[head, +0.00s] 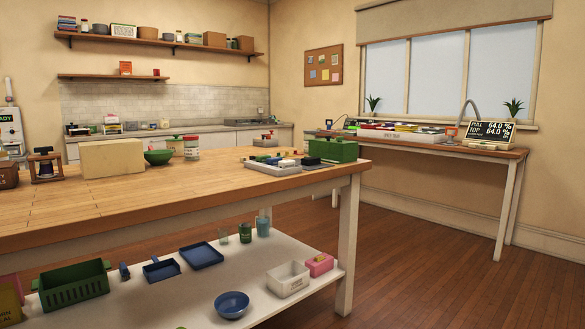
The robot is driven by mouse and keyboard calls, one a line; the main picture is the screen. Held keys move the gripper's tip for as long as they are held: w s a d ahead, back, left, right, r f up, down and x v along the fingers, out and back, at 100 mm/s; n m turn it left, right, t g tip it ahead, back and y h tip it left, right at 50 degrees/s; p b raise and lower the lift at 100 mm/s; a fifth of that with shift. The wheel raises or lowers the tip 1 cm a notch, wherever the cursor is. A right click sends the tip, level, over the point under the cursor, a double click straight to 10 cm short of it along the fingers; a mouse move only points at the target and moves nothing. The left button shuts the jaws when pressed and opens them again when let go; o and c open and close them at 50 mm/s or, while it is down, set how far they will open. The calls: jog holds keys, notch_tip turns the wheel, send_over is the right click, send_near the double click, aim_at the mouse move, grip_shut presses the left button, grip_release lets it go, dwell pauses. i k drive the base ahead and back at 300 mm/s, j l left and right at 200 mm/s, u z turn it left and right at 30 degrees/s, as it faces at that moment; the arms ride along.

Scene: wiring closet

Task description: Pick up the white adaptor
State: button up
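I cannot make out a white adaptor for certain. A shallow white tray (272,169) near the right end of the wooden table (130,192) holds several small items, coloured blue, black, yellow and white. They are too small to tell apart. A green box (335,151) stands at the table's right corner, beside the tray. My gripper is not in view.
A tan block (112,158), a green bowl (158,156) and a jar (192,147) stand on the table. A green basket (74,285), blue trays, cups and bins fill the lower shelf. A side table (420,147) stands under the window. The floor at right is clear.

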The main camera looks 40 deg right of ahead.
aim_at(286, 163)
jog(key=l+z, duration=0.4)
jog(key=l, duration=1.6)
jog(key=i+l+z, duration=0.35)
jog(key=i+l, duration=0.2)
jog(key=i, duration=0.3)
